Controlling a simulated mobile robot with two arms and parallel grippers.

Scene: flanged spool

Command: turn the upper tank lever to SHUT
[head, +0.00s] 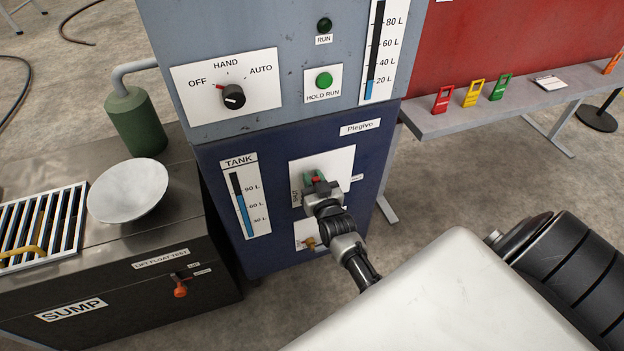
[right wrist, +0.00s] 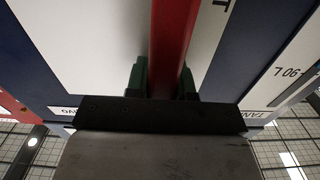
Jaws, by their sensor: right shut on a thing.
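The upper tank lever is red and sits on a white plate (head: 337,160) on the blue tank cabinet. In the head view only a small red part of the lever (head: 316,180) shows, and my gripper hides the rest. My right gripper (head: 314,176) is at the plate, its green fingertips closed around the lever. In the right wrist view the red lever (right wrist: 172,45) runs between the two green fingers (right wrist: 163,82). A label, partly hidden, stands at the plate's left edge; the lever's exact setting is hard to tell. My left gripper is not in view.
A lower plate with a small yellow lever (head: 309,242) is just below my right gripper. A selector knob (head: 233,96) is above. The sump bench (head: 110,285) with a white bowl (head: 128,190) stands left. A grey shelf (head: 455,120) is at right.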

